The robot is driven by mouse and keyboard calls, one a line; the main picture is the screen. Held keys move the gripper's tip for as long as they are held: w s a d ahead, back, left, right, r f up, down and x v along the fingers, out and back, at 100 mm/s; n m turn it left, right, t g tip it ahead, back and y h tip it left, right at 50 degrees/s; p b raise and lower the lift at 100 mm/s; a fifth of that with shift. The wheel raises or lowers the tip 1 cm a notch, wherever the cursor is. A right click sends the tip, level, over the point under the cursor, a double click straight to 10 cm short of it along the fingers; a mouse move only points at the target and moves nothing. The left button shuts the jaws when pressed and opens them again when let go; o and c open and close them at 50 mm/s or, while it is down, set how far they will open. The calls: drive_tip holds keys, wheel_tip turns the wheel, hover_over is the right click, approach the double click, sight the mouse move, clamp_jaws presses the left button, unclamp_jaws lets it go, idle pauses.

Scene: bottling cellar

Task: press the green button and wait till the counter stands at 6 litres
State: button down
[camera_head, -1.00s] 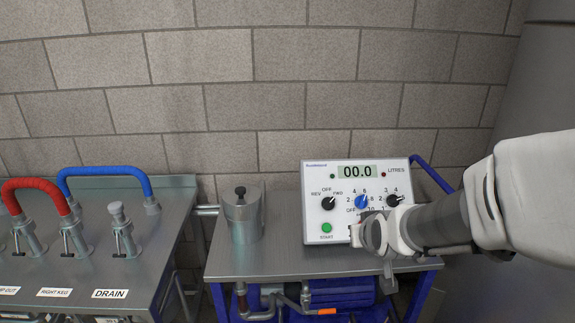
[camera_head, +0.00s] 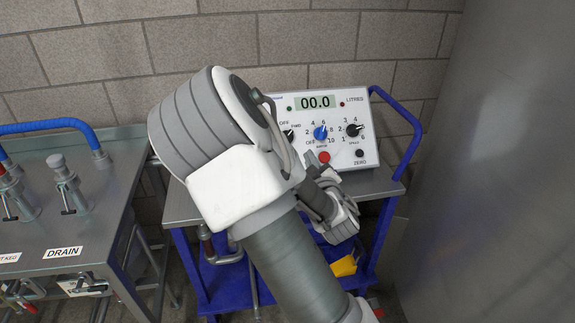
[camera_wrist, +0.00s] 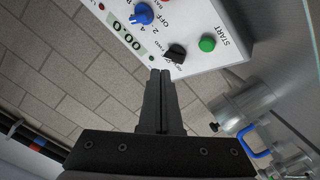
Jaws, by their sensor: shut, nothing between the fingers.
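The white pump control box (camera_head: 355,130) stands on a steel-topped trolley, and its counter (camera_head: 315,102) reads 00.0 LITRES. In the wrist view the box shows tilted, with the green START button (camera_wrist: 207,43) at upper right and a dark selector knob (camera_wrist: 174,54) left of it. My gripper (camera_wrist: 160,72) is shut and empty. Its tips appear just below the selector knob, left of and below the green button; I cannot tell the gap in depth. In the head view my arm covers the button and the box's lower left.
A blue volume knob (camera_head: 320,132), a black speed knob (camera_head: 352,130), a red button (camera_head: 324,157) and a black ZERO button (camera_head: 360,153) crowd the panel. A metal vessel (camera_wrist: 245,106) stands close by. A steel bench (camera_head: 110,185) with taps is left; a smooth grey surface (camera_head: 490,190) is right.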

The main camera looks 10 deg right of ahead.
drive_tip(key=shift+a+n+t+y+b, duration=0.4)
drive_tip(key=shift+a+n+t+y, duration=0.2)
drive_tip(key=shift+a+n+y, duration=1.3)
drive_tip(key=shift+d+h, duration=0.15)
drive_tip(key=shift+h, duration=0.15)
drive_tip(key=w+f+b, duration=0.5)
drive_tip(key=w+f, duration=0.1)
drive_tip(key=shift+w, duration=0.3)
drive_tip(key=shift+w, duration=0.1)
idle(0.5)
drive_tip(key=shift+w+f+b, duration=0.2)
drive_tip(key=shift+b, duration=0.15)
